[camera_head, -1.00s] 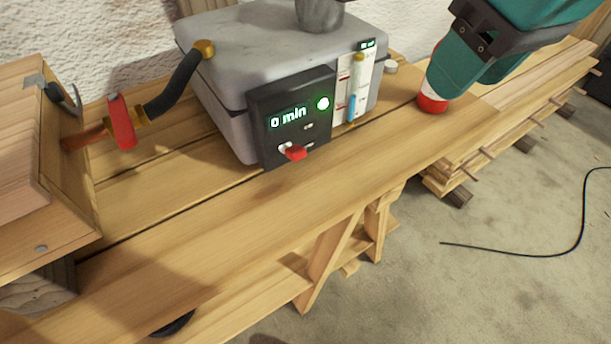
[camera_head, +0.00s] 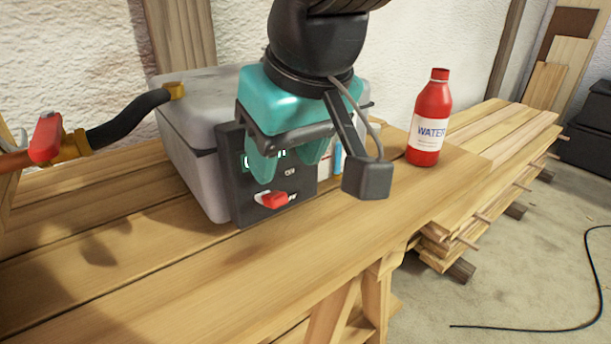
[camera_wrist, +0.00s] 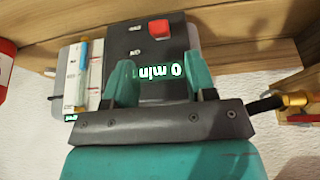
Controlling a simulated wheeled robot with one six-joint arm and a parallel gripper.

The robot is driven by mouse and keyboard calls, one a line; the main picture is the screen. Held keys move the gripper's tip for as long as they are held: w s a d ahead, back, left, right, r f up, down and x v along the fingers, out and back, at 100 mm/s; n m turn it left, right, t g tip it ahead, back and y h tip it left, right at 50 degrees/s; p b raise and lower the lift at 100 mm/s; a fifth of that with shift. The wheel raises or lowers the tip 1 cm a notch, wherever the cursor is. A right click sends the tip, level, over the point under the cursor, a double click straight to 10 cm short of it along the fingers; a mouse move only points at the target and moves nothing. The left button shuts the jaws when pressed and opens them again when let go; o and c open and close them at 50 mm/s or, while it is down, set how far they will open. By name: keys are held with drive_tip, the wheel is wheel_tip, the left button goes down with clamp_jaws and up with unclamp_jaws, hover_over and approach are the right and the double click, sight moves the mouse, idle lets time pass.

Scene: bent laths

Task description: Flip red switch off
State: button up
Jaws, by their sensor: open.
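The red switch (camera_head: 274,199) sticks out low on the black control panel (camera_head: 239,190) of the grey steam box. It sits beside the lower of two small labels, too small to read surely. My teal gripper (camera_head: 287,172) is open and empty in front of the panel, with its fingertips above the switch. It hides much of the panel's display. In the upside-down wrist view, the red switch (camera_wrist: 159,28) shows beyond and between my open fingertips (camera_wrist: 160,58), apart from them. The display there reads "0 min".
A red water bottle (camera_head: 430,120) stands on the bench right of the box. A black hose (camera_head: 128,120) with a red-handled valve (camera_head: 46,138) joins the box on the left. The bench top (camera_head: 200,275) in front is clear. A cable (camera_head: 540,328) lies on the floor.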

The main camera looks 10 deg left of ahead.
sight(276, 194)
drive_tip(key=b+x, duration=0.1)
drive_tip(key=x, duration=0.6)
drive_tip(key=c, duration=0.9)
